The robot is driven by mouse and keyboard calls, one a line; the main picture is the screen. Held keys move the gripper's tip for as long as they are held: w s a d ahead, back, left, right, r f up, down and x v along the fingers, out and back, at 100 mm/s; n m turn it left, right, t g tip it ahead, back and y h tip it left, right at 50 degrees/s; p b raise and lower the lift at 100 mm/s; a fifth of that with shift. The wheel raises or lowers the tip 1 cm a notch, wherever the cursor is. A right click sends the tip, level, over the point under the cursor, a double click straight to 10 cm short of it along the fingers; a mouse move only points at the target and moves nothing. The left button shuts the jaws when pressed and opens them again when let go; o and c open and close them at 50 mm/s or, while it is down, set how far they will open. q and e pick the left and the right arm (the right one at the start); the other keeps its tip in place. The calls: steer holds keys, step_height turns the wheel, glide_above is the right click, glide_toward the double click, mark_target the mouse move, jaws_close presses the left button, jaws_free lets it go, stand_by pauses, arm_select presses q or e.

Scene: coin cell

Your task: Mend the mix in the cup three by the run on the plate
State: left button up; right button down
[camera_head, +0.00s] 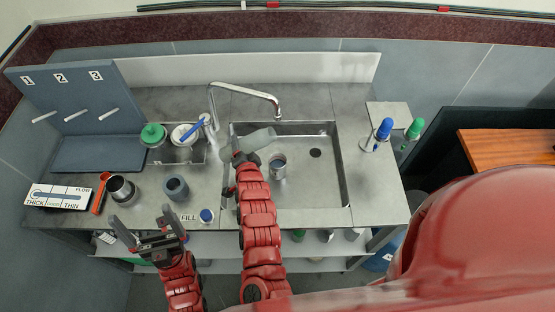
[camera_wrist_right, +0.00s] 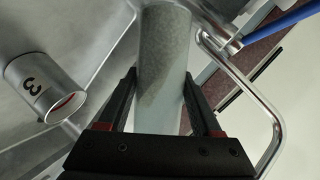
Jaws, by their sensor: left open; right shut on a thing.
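Cup three (camera_head: 278,168) stands in the sink basin; the right wrist view shows its number 3 and a red mark inside its mouth (camera_wrist_right: 42,88). My right gripper (camera_head: 240,158) is shut on a grey-green, translucent cylindrical vessel (camera_head: 259,138), held tilted above the sink's left side, apart from the cup. The vessel fills the middle of the right wrist view (camera_wrist_right: 162,75); its contents cannot be told. The plate (camera_head: 58,204), marked THICK, FLOW and THIN, lies at the counter's left end with a blue-grey streak on it. My left gripper (camera_head: 143,222) is open and empty at the front edge.
A metal pot (camera_head: 121,190), a grey cup (camera_head: 176,189) and a blue-capped bottle (camera_head: 206,216) stand front left. A green-lidded jar (camera_head: 153,136) and the tap (camera_head: 245,90) are behind. Blue-topped (camera_head: 384,129) and green-topped (camera_head: 415,128) bottles stand right. The basin's right side is clear.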

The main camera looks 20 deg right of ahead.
steer(key=shift+a+r+m+t+y+b, duration=0.3)
steer(key=shift+r+m+y+b, duration=0.15)
steer(key=shift+m, duration=0.15)
stand_by(1.9)
steer(key=shift+w+a+f+m+y+b, duration=0.15)
steer(key=shift+m+y+b, duration=0.35)
steer(key=shift+b, duration=0.85)
stand_by(1.1)
steer(key=shift+f+m+t+b, duration=0.6)
steer(key=shift+f+m+b, duration=0.2)
steer(key=shift+b, duration=1.75)
stand_by(0.4)
